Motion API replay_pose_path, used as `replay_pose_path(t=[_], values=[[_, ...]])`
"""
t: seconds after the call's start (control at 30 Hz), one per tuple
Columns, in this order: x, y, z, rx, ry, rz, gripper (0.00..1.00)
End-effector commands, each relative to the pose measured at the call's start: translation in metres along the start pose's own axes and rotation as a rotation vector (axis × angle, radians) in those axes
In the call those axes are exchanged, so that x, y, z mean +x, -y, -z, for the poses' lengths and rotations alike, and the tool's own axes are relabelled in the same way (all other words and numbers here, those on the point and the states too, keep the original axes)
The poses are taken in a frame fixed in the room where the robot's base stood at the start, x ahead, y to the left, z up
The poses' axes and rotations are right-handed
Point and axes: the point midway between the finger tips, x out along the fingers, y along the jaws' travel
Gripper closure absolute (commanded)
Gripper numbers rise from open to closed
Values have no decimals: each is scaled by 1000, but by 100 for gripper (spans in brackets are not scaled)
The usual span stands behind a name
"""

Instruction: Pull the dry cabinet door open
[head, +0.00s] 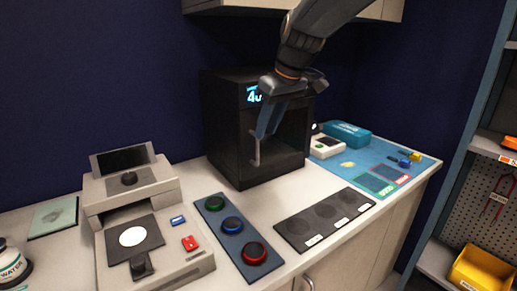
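The dry cabinet (222,135) is a black box with a lit display (253,95), standing on the white counter against the dark blue wall. Its front door (290,145) looks closed, though my arm hides part of the front. A light vertical handle (255,152) stands out near the front's left side. My gripper (265,132) points down in front of the cabinet, with its bluish fingers at the upper part of the handle. I cannot tell whether the fingers touch the handle or how far apart they are.
A grey instrument (150,225) and a strip with green, blue and red round items (232,228) stand left and in front. A dark pad with round spots (325,215) lies front right. A blue mat (350,160) with small items is right. Free counter lies before the cabinet.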

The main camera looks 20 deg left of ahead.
Motion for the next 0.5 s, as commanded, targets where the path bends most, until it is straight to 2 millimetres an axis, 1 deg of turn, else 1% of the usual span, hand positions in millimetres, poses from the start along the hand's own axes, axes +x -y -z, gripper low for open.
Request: replay_pose_path(t=[0.07, 0.17, 0.5], values=[[2, 3, 8, -20, -5, 6, 72], [10, 4, 9, -23, -5, 8, 72], [60, 3, 8, -19, -4, 7, 72]])
